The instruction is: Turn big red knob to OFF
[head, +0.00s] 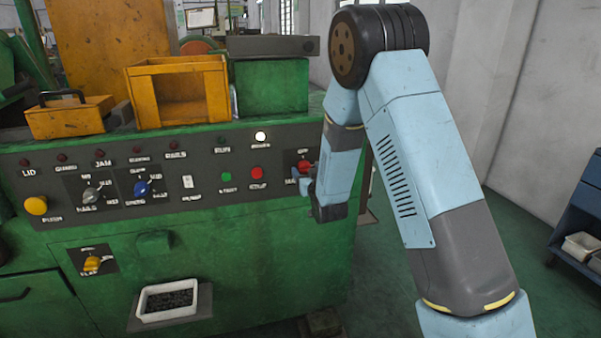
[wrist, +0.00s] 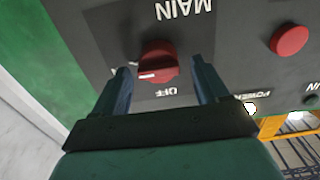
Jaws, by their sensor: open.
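The big red knob (wrist: 158,58) sits on a dark plate on the grey panel, below an upside-down MAIN label in the wrist view. A white mark shows on the knob's lower left part, and the upside-down OFF label is just below the knob. My gripper (wrist: 160,67) is open, with one finger on each side of the knob and visible gaps between. I cannot tell how deep the fingertips reach. In the head view the red knob (head: 304,166) is partly hidden by my gripper (head: 311,184) at the panel's right end.
A red push button (wrist: 289,40) is on the panel to the right in the wrist view. In the head view, a green button (head: 227,176) and other knobs lie left along the panel. A white tray (head: 168,300) is below. A blue cart (head: 578,215) stands far right.

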